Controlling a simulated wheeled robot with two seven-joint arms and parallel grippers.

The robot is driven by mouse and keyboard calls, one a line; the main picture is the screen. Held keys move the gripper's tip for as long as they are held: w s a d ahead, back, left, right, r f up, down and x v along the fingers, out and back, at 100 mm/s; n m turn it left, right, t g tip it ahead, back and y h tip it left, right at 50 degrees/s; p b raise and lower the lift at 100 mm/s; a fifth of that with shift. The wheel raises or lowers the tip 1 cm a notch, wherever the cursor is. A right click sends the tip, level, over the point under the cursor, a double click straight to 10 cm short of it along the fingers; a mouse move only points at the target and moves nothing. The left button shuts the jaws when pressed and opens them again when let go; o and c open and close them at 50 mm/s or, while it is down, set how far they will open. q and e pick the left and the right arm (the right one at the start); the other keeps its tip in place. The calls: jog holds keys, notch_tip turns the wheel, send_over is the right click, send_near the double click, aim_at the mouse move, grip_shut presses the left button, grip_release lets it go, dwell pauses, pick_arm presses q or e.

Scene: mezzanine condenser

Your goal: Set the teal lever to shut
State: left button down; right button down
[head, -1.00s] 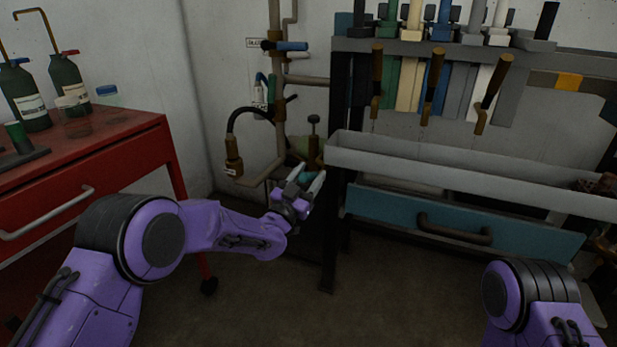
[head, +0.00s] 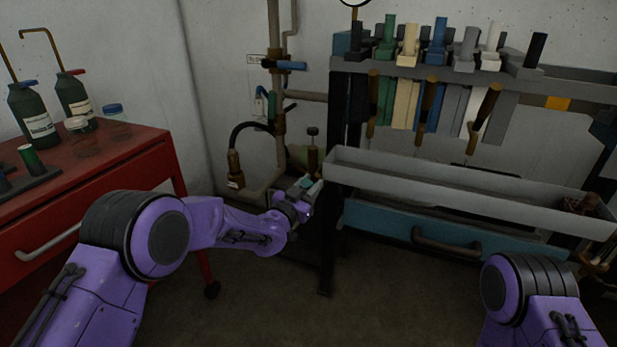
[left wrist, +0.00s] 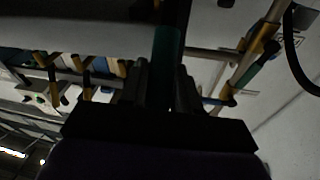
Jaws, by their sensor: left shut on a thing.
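My left gripper (head: 304,187) is low in front of the pipework, just left of the grey trough. It is shut on the teal lever (left wrist: 166,65), whose bar stands between the dark fingers in the left wrist view. In the head view only a small teal patch of the lever (head: 308,183) shows at the fingertips. The lever's pivot is hidden, so I cannot tell its setting. My right gripper is out of view; only part of my right arm shows at the lower right.
A blue-handled lever (head: 290,65) and a dark green handle (head: 271,112) sit higher on the pipe. The grey trough (head: 440,178) and blue drawer (head: 385,220) are close on the right. A red cabinet (head: 100,195) with bottles stands left. Floor between is clear.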

pick_arm(q)
jog(key=r+g+p, duration=0.1)
jog(key=p, duration=0.1)
jog(key=w+r+g+y+p, duration=0.1)
jog(key=p, duration=0.1)
jog(key=shift+w+d+p, duration=0.25)
jog(key=shift+w+p, duration=0.05)
jog(key=shift+p, duration=0.1)
jog(key=shift+w+d+n+g+y+p, duration=0.15)
jog(key=shift+w+n+g+y+p, duration=0.25)
jog(key=shift+g+p, duration=0.5)
jog(key=shift+w, duration=0.1)
jog(key=c, duration=0.9)
grip_release()
jog(key=v, duration=1)
jog(key=shift+s, duration=0.3)
